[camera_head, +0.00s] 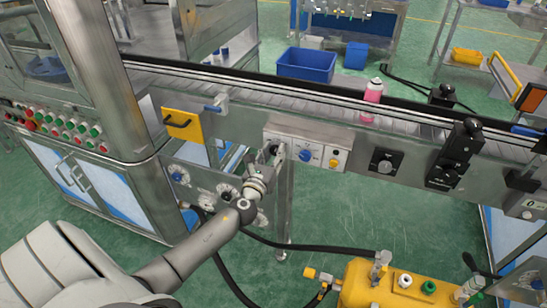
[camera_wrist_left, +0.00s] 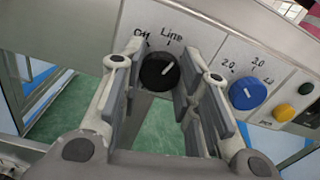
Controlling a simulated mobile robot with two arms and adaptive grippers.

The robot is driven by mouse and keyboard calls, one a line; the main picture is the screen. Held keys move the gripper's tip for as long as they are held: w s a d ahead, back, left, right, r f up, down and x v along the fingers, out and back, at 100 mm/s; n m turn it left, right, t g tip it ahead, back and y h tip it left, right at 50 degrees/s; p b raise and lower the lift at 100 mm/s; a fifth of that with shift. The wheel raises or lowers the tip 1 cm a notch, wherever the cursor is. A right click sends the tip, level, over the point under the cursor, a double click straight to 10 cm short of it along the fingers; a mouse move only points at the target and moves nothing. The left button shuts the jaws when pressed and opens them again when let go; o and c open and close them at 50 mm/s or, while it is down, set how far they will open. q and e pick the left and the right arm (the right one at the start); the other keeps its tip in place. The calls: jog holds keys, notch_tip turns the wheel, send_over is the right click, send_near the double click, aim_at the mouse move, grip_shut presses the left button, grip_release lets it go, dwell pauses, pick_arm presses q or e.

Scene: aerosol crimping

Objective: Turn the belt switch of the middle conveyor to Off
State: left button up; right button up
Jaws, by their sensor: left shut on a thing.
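The belt switch is a black round knob (camera_wrist_left: 159,71) on a light panel (camera_head: 308,135) on the front of the conveyor. In the left wrist view, "Off" is printed above it to the left and "Line" above it. Its white mark points up and to the right, on the Line side rather than towards Off. My left gripper (camera_wrist_left: 157,75) is shut on the knob, one finger on each side. In the head view my left gripper (camera_head: 270,164) reaches the panel's left end and partly hides the knob. My right gripper is not in view.
A blue dial (camera_wrist_left: 248,93) and a yellow button (camera_wrist_left: 283,112) sit right of the switch. A yellow plate (camera_head: 183,126) is to its left. A pink can (camera_head: 373,97) stands on the conveyor. A yellow machine (camera_head: 385,285) and black hoses are below.

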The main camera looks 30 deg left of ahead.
pick_arm(q)
jog(key=shift+d+f+n+b, duration=0.1)
jog(key=shift+n+b, duration=1.5)
jog(key=shift+n, duration=5)
jog(key=o, duration=1)
jog(key=shift+o, duration=0.2)
jog(key=v, duration=1.2)
